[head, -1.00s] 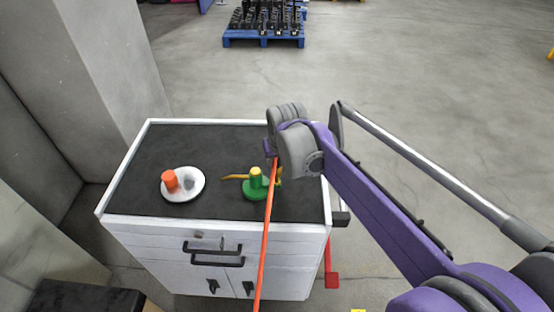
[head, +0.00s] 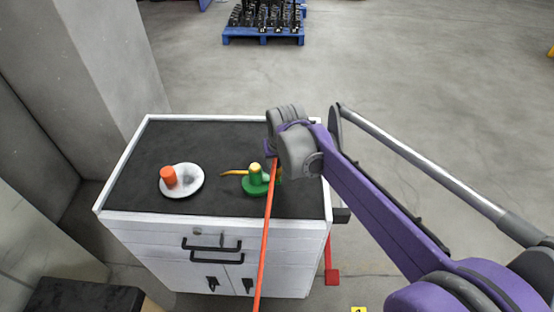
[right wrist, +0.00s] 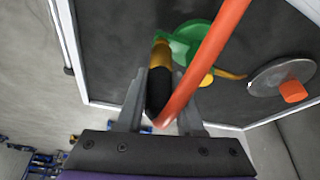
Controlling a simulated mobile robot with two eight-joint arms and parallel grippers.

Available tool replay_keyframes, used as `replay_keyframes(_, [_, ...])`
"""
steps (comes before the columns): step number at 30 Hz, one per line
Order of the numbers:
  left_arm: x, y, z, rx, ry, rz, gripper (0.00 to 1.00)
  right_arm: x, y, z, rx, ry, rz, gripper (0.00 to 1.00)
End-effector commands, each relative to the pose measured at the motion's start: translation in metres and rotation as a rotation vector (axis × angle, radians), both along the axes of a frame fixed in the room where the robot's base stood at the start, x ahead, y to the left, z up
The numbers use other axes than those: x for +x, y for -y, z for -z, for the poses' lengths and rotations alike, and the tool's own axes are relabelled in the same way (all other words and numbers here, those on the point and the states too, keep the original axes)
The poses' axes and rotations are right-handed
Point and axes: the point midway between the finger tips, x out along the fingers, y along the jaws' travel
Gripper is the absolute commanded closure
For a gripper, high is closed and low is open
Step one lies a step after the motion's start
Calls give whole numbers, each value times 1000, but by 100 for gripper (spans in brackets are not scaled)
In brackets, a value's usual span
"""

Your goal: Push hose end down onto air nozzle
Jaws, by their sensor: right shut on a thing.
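My right gripper (right wrist: 160,105) is shut on a black hose end (right wrist: 158,92), which sits between its two grey fingers. The orange hose (right wrist: 205,65) runs from the gripper area; in the head view it (head: 266,235) hangs down in front of the cart. A yellow-orange piece (right wrist: 161,52) lies in line with the hose end's far tip, by a green base (right wrist: 190,40). I cannot tell whether the hose end is on it or only touching it. In the head view the green base (head: 252,187) carries a yellow-topped post. My left gripper is not in view.
The white cart (head: 160,226) has a dark top. A pale round disc (head: 188,187) with an orange cylinder (head: 168,176) stands at its left. A yellow curved lever (head: 233,172) reaches left from the green base. A blue pallet (head: 263,37) stands on the floor behind.

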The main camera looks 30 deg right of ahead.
Motion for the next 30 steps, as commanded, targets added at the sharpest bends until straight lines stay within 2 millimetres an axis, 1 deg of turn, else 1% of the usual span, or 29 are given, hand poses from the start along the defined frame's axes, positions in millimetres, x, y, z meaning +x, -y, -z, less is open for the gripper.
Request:
replay_keyframes(5, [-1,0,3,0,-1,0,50,0,0,5,0,0,0,100])
replay_keyframes(19, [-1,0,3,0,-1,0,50,0,0,5,0,0,0,100])
replay_keyframes(30, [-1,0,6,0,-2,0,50,0,0,9,0,0,0,100])
